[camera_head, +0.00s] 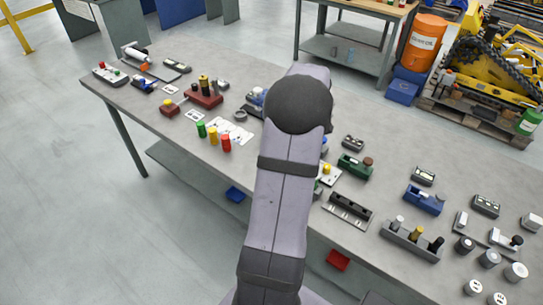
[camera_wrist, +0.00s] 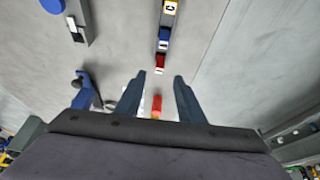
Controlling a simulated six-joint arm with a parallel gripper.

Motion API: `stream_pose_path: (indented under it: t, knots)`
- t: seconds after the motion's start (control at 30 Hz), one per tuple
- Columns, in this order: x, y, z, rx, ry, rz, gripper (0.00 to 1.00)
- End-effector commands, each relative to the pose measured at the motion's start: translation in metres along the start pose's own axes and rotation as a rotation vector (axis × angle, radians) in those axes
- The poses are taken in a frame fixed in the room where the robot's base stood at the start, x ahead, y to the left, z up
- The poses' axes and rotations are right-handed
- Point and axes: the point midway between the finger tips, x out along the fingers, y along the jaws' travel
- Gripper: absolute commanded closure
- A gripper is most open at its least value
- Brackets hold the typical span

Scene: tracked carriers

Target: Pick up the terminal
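I cannot tell for sure which thing is the terminal. In the wrist view my gripper (camera_wrist: 160,76) is open, its two dark fingers apart. A small red cylinder (camera_wrist: 157,105) shows in the gap between them, and I cannot tell its distance. Nothing is seen held. In the head view my arm hides the gripper and the middle of the bench.
The long grey bench (camera_head: 285,165) carries many small parts. Green (camera_head: 201,129), yellow (camera_head: 213,136) and red (camera_head: 226,143) cylinders stand left of my arm. A dark red carrier (camera_head: 203,98) stands behind them. A green carrier (camera_head: 355,167), a blue carrier (camera_head: 424,200) and a grey carrier (camera_head: 410,243) stand right.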

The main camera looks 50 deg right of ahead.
Motion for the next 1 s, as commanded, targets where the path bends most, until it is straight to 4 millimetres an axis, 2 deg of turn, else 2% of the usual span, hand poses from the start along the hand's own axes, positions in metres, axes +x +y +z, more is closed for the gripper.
stream_pose_path:
  t: [0.3,0.57,1.0]
  knots:
    - [0.02,-0.001,-0.001,-0.001,-0.001,-0.003,0.65]
    - [0.026,-0.001,-0.001,0.0,-0.001,-0.003,0.65]
    - [0.069,0.001,0.0,0.001,-0.001,-0.002,0.65]
